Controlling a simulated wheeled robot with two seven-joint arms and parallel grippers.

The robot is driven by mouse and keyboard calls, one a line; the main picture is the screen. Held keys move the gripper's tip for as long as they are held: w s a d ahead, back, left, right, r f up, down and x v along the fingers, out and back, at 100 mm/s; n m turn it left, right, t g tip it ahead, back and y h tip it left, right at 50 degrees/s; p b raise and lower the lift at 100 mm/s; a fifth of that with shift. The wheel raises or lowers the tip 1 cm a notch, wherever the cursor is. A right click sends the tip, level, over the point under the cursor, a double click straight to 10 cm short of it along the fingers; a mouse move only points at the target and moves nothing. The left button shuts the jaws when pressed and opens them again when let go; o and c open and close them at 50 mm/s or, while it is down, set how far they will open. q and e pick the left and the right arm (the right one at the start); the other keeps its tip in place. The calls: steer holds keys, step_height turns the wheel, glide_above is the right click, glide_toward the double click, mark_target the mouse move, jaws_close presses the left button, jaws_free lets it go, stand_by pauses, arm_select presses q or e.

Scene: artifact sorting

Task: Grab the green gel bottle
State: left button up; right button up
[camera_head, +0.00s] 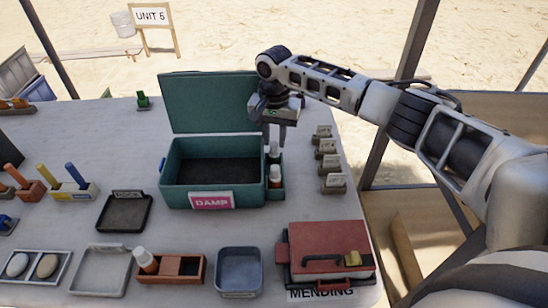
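My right gripper (275,138) points down above the right side of the green case, with its two fingers apart. Just below the fingertips, a white-topped bottle (274,151) stands in a green side holder (276,195). A second bottle with a white cap and orange-brown body (275,174) stands in front of it. I cannot tell whether the fingers touch the rear bottle. A small green object (143,100) stands at the back left of the table; it is too small to tell whether it is the green gel bottle. My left gripper is out of view.
The open green case (213,199) has a "DAMP" label and a raised lid (207,101). A red case (330,245), a blue-grey tray (239,289), and a brown holder (186,267) with a white bottle (145,260) stand in front. Several small card holders (325,147) line the right edge.

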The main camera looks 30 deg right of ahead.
jaws_close()
steer(key=shift+r, duration=0.1)
